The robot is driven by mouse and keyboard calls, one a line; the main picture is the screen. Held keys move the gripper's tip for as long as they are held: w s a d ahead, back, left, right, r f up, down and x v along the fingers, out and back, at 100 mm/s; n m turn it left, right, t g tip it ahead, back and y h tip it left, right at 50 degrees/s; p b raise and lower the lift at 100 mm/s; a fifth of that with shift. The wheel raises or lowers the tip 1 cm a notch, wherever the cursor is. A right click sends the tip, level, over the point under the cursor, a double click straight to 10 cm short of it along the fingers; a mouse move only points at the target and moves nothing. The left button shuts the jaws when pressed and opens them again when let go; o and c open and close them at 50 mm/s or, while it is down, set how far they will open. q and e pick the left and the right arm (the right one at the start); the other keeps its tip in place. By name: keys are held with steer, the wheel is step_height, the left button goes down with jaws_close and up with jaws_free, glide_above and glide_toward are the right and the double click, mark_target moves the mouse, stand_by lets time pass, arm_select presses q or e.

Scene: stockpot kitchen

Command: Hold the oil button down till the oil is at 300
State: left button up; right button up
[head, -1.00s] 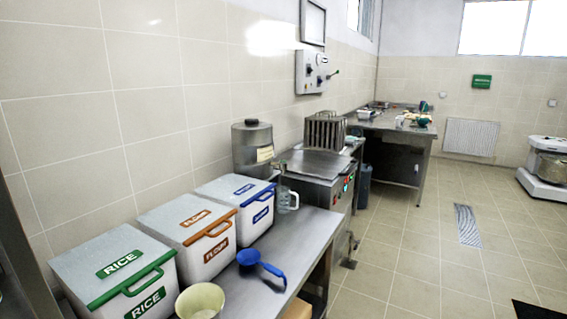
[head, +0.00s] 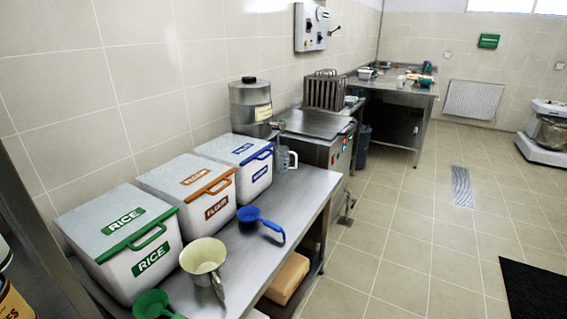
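No oil button can be made out by its label. A grey metal canister (head: 250,107) with a yellowish label and a dark cap stands behind the bins; a clear measuring jug (head: 286,158) stands just below and right of it. A steel unit (head: 318,138) to the right has small green and red lights or buttons (head: 350,145) on its front. A wall control box (head: 312,28) with dials and a lever hangs above. No oil level or reading is legible. Neither of my grippers is in view.
White bins for rice (head: 122,240), flour (head: 190,190) and a blue-handled one (head: 238,163) line the steel counter (head: 290,200). A blue scoop (head: 260,222), a cream scoop (head: 203,256) and a green scoop (head: 153,304) lie in front. The tiled floor (head: 400,240) at right is mostly clear.

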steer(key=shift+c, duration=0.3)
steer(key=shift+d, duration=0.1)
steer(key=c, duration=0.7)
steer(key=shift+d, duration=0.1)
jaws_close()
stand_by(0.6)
